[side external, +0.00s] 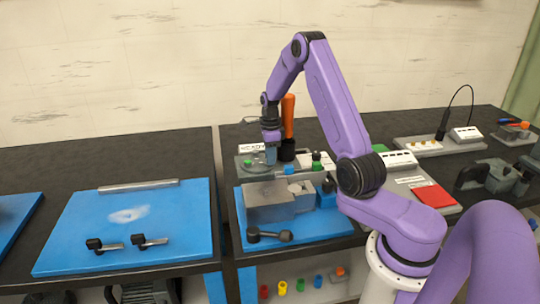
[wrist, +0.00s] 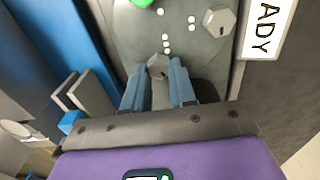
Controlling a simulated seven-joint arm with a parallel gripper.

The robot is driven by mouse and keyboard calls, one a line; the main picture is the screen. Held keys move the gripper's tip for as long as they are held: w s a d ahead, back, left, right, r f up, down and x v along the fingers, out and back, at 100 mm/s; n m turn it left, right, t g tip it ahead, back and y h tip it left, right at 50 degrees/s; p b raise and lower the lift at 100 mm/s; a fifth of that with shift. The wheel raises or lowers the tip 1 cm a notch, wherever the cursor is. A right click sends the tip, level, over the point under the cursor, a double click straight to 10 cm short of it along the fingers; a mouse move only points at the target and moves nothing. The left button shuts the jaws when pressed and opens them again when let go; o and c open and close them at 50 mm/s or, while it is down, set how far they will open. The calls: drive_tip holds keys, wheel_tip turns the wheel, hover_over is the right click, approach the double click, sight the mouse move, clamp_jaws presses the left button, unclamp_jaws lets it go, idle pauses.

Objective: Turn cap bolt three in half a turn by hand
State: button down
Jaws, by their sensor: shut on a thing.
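Cap bolt three (wrist: 157,66) is a grey hex head with three white dots beside it on the grey plate (wrist: 140,35). In the wrist view it sits between the two blue fingertips of my gripper (wrist: 159,72), which is shut on it. In the side external view my gripper (side external: 271,155) points straight down over the plate at the back of the bench, and the bolt is hidden there. Another hex bolt (wrist: 219,22), with two dots beside it, stands to the upper right, clear of the fingers. A green piece (wrist: 140,2) is cut off at the top edge.
A white sign (wrist: 267,28) stands right beside the plate in the wrist view. An orange-handled tool (side external: 288,115) stands upright close behind my gripper. Grey blocks (side external: 270,200) sit on the blue mat in front.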

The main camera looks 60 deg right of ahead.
drive_tip(key=m, duration=0.4)
drive_tip(key=shift+r+m, duration=0.15)
drive_tip(key=shift+m, duration=0.25)
idle(0.4)
drive_tip(key=c, duration=0.9)
unclamp_jaws()
wheel_tip(320, 180, up, 17)
drive_tip(key=shift+r, duration=0.15)
drive_tip(key=shift+a, duration=0.1)
